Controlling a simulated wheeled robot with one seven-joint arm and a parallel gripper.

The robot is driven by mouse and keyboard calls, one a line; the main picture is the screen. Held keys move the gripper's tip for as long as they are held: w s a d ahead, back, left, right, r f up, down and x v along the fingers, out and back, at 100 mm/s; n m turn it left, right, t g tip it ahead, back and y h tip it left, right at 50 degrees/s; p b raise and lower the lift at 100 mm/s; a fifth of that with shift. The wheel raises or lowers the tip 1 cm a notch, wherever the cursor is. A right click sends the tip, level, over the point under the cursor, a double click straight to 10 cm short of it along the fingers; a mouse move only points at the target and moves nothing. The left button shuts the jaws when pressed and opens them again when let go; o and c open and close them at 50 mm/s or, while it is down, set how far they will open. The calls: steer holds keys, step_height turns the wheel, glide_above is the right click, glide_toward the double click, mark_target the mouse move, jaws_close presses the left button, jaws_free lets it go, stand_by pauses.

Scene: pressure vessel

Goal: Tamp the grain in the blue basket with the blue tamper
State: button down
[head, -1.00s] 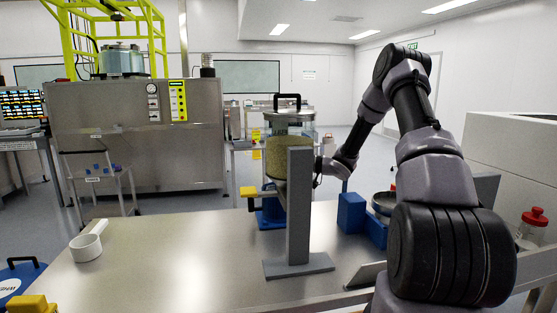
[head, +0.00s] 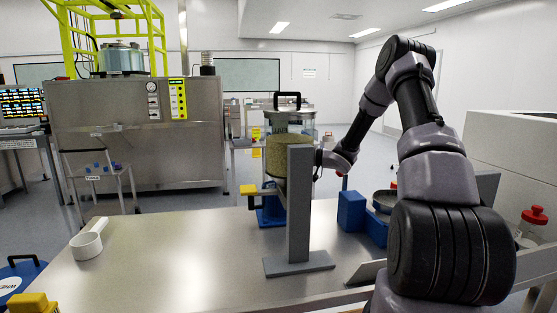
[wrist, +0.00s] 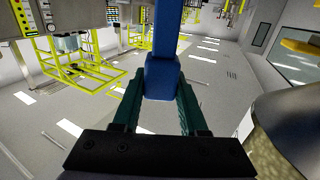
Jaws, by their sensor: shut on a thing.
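My gripper (wrist: 160,98) is shut on the blue tamper (wrist: 161,72); its block sits between the green fingers and its shaft runs up out of the wrist view. In the head view the hand is beside the grain hopper, partly behind the grey post, and the tamper cannot be made out clearly. A clear hopper (head: 297,122) holds tan grain (head: 277,158) above a blue and yellow stand (head: 270,210). Grain in a rounded vessel (wrist: 288,150) also shows at the lower right of the wrist view. I cannot pick out the blue basket with certainty.
The grey upright post (head: 299,205) stands on the steel table (head: 190,245) in front of the hopper. A blue block (head: 351,211) and a round pan (head: 386,201) are right of it. A white scoop (head: 87,244) lies left. The table's left middle is clear.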

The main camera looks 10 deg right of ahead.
steer(key=shift+r, duration=0.1)
steer(key=shift+r, duration=4.55)
